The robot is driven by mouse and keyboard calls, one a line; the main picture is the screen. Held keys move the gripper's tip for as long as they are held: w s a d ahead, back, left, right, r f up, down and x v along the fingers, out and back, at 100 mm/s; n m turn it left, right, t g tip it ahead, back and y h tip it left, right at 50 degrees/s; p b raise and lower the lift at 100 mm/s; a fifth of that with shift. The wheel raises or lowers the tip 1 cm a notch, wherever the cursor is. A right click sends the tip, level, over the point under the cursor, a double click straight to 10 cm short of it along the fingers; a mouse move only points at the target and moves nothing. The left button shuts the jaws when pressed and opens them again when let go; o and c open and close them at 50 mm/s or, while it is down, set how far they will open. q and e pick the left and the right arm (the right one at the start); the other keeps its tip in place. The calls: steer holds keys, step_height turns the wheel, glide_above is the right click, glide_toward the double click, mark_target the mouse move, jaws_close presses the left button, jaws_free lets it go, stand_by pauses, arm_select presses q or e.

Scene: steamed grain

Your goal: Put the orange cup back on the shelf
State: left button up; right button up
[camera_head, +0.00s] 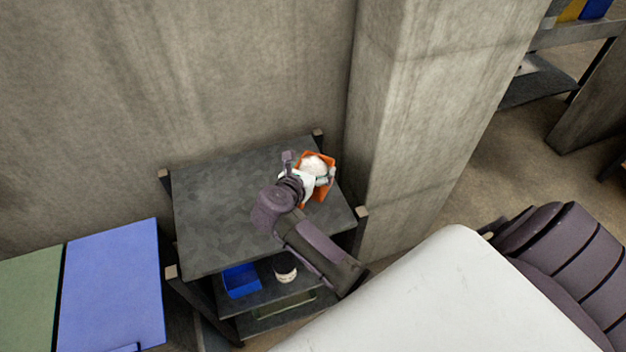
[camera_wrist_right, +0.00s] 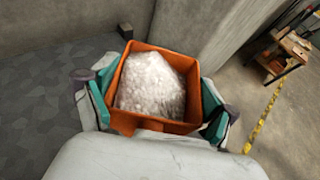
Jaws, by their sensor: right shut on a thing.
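The orange cup (camera_head: 327,187) is a square orange container filled with white grain. In the head view it is at the right back of the dark shelf's top board (camera_head: 215,195), by the concrete pillar. My right gripper (camera_head: 308,180) is shut on the cup. In the right wrist view the cup (camera_wrist_right: 195,112) sits between the green-padded fingers of the gripper (camera_wrist_right: 155,100), one on each side. The cup looks upright. Its underside is hidden, so I cannot tell whether it touches the board. My left gripper is not in view.
A concrete pillar (camera_head: 405,120) stands close at the shelf's right, with a wall behind. Lower boards hold a blue bin (camera_head: 241,280) and a white-topped jar (camera_head: 285,268). Blue (camera_head: 112,285) and green panels are at left. The top board's left half is bare.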

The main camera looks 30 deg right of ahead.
mark_target(320, 170)
step_height(320, 170, down, 4)
steer(key=shift+r+b, duration=0.15)
steer(key=shift+b, duration=0.95)
steer(key=o, duration=1.6)
steer(key=b+v, duration=0.3)
steer(key=v, duration=0.9)
steer(key=shift+r, duration=0.15)
